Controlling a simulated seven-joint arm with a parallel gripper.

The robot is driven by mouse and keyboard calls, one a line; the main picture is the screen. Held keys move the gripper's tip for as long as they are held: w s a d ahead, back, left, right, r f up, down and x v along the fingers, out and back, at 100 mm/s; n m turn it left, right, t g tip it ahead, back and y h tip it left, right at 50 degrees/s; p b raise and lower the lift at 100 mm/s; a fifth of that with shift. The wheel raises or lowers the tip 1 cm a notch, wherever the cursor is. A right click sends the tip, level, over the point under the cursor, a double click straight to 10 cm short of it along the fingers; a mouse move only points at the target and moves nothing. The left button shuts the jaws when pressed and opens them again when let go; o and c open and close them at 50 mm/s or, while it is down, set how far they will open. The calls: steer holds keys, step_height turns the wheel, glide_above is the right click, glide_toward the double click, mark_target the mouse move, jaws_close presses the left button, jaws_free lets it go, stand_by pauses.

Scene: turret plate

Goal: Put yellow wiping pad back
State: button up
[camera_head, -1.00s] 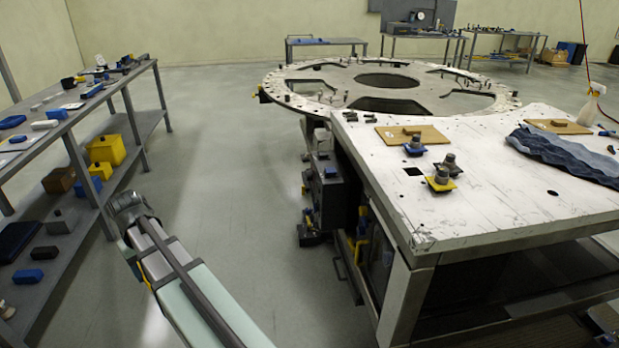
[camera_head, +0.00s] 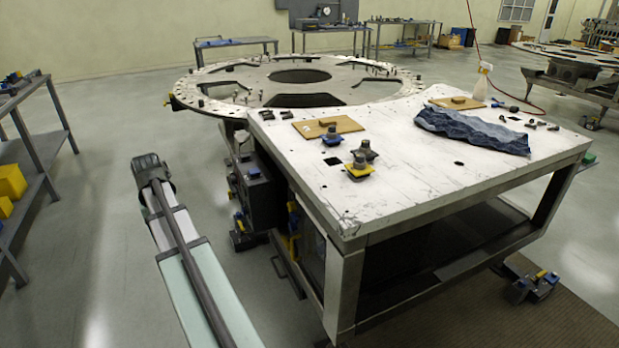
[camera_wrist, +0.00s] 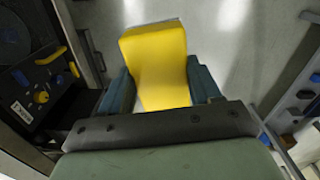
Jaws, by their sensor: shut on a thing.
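In the wrist view a yellow block (camera_wrist: 155,58), which looks like the yellow wiping pad, sits between the two blue-grey fingers of my gripper (camera_wrist: 160,90). My gripper is shut on it and holds it above the grey floor. In the head view my arm reaches up from the bottom, left of the white worktable (camera_head: 420,170). The gripper's fingers and the held pad are hidden there behind the arm's end. On the worktable's near left part stands a dark knob on a yellow square base (camera_head: 359,170).
A blue-based knob (camera_head: 331,136), wooden boards (camera_head: 318,127), a blue cloth (camera_head: 472,130) and a spray bottle (camera_head: 482,82) are on the worktable. A large round plate (camera_head: 240,82) lies behind. A shelf (camera_head: 36,178) with yellow boxes stands left. Floor between is clear.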

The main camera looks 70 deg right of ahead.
steer(key=s+d+r+m, duration=0.1)
steer(key=s+d+r, duration=0.5)
steer(key=s+d, duration=0.6)
steer(key=s+d+r, duration=0.5)
steer(key=s+d, duration=0.5)
steer(key=d, duration=0.3)
steer(key=s+d+r+m, duration=0.1)
steer(key=s+d+r, duration=0.5)
steer(key=s+d, duration=0.6)
steer(key=shift+w+d+f, duration=0.2)
steer(key=shift+f, duration=1.5)
steer(key=shift+w+d+f, duration=0.2)
steer(key=shift+w+f, duration=0.05)
steer(key=shift+f, duration=1.4)
steer(key=shift+w+d+f, duration=0.2)
steer(key=shift+f, duration=1.5)
steer(key=shift+f, duration=0.2)
steer(key=o, duration=1.2)
steer(key=shift+r, duration=0.15)
